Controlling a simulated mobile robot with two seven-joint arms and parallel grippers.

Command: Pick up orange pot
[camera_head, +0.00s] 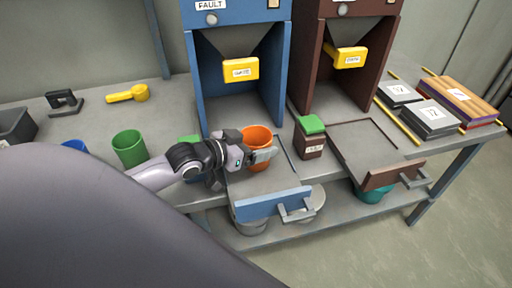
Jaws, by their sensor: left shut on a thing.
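The orange pot (257,138) stands upright at the mouth of the blue cabinet, on or just above its pulled-out tray. My left gripper (263,155) reaches in from the left and is shut on the orange pot at its near side. The fingers hide part of the pot's lower front, so I cannot tell whether its base touches the tray. My right gripper is not in view.
The blue cabinet (199,62) and brown cabinet (307,60) stand behind. A brown box with green top (312,146) is right of the pot. A green pot (129,149) and yellow scoop (127,95) are left.

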